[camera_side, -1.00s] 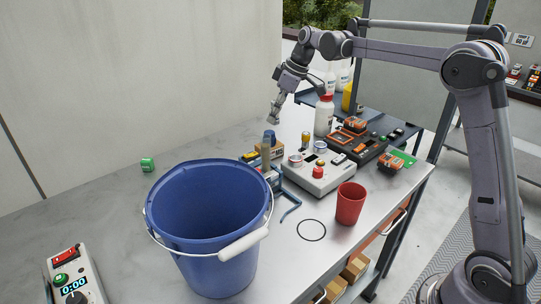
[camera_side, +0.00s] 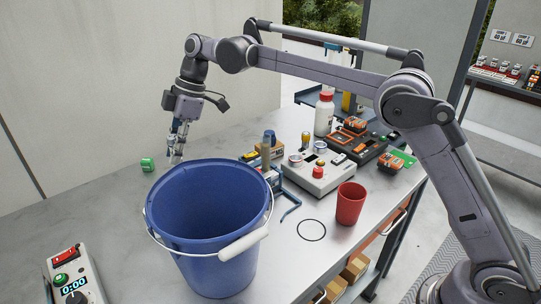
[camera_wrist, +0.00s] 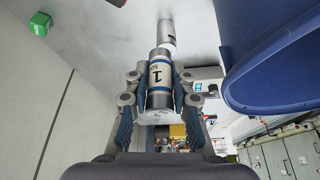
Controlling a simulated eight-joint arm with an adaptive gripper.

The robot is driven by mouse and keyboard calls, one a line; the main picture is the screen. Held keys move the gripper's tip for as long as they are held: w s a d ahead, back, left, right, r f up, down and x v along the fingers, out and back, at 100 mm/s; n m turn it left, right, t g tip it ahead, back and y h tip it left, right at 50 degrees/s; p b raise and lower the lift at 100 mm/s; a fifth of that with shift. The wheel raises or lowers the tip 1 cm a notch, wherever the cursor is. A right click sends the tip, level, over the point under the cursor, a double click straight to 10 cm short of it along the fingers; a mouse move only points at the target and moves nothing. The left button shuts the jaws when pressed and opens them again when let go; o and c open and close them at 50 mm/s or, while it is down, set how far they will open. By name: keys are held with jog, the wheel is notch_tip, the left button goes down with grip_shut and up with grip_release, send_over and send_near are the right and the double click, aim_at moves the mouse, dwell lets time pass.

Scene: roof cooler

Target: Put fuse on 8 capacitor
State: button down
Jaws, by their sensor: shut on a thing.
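My gripper (camera_side: 174,145) hangs over the bench just behind the far-left rim of the blue bucket. In the wrist view its fingers (camera_wrist: 158,84) are shut on a silver cylinder (camera_wrist: 158,97) with blue edges and a pale label reading "1". A narrower grey metal cylinder (camera_wrist: 167,36) shows beyond its far end; I cannot tell whether the two are joined. I cannot tell whether the held piece is the fuse. Short, round silver-sided parts (camera_side: 295,160) sit on the white control box, too small to read. No "8" is readable.
The blue bucket (camera_side: 165,215) stands close to the gripper. A green cube (camera_side: 147,164) lies left on the bench (camera_side: 110,205). The white control box (camera_side: 315,180), red cup (camera_side: 349,204), white bottle (camera_side: 324,117) and a timer device (camera_side: 72,280) also stand around. Bench left of the bucket is mostly clear.

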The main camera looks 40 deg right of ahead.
jog(key=a+f, duration=0.1)
jog(key=a, duration=0.2)
jog(key=a+f, duration=0.2)
jog(key=a, duration=0.1)
jog(key=a+f, duration=0.2)
jog(key=a, duration=0.1)
jog(key=shift+w+f, duration=0.15)
jog(key=shift+f, duration=2.05)
jog(key=shift+f, duration=0.15)
jog(key=c, duration=1.1)
grip_release()
jog(key=shift+c, duration=0.2)
